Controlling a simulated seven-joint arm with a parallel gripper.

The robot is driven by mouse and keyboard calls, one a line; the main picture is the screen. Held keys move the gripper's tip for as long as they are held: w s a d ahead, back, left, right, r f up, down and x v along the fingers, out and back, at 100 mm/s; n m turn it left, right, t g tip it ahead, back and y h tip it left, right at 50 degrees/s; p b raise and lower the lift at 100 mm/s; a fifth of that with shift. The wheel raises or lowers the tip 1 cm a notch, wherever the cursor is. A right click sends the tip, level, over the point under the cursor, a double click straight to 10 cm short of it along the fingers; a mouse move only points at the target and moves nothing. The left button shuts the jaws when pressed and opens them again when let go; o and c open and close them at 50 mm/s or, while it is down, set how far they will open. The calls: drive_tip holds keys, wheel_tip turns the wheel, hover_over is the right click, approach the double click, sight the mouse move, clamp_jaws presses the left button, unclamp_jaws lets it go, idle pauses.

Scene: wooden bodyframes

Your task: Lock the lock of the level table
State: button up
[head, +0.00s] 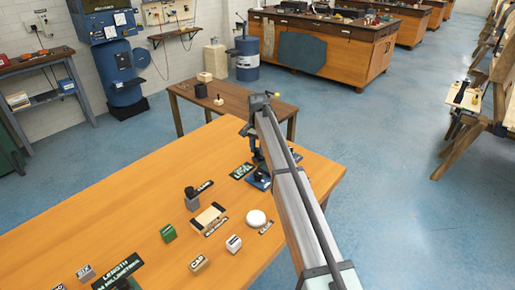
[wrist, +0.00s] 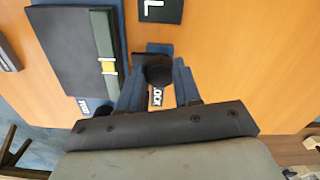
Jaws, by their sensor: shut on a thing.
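The level table shows in the wrist view as a dark plate (wrist: 70,52) at the left. A green level (wrist: 104,45) with a yellow vial lies along its right edge. Beside the plate is a round black knob (wrist: 158,70) on a blue part, with a white label reading LOCK (wrist: 156,97). My gripper (wrist: 158,82) has its blue fingers shut on either side of this knob. In the head view my gripper (head: 258,160) is low at the far right corner of the wooden table, over the blue level table (head: 259,182), which my arm partly hides.
Labelled blocks (head: 198,263) and a white disc (head: 256,218) stand on the wooden table (head: 110,215), left of my arm. A dark label plate (head: 241,171) lies close to the level table. A smaller brown table (head: 240,112) stands behind.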

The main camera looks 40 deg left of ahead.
sight(257, 149)
drive_tip(key=o, duration=1.1)
drive_tip(key=shift+c, duration=0.2)
drive_tip(key=shift+r, duration=0.15)
wheel_tip(257, 149, up, 14)
drive_tip(key=shift+f, duration=0.2)
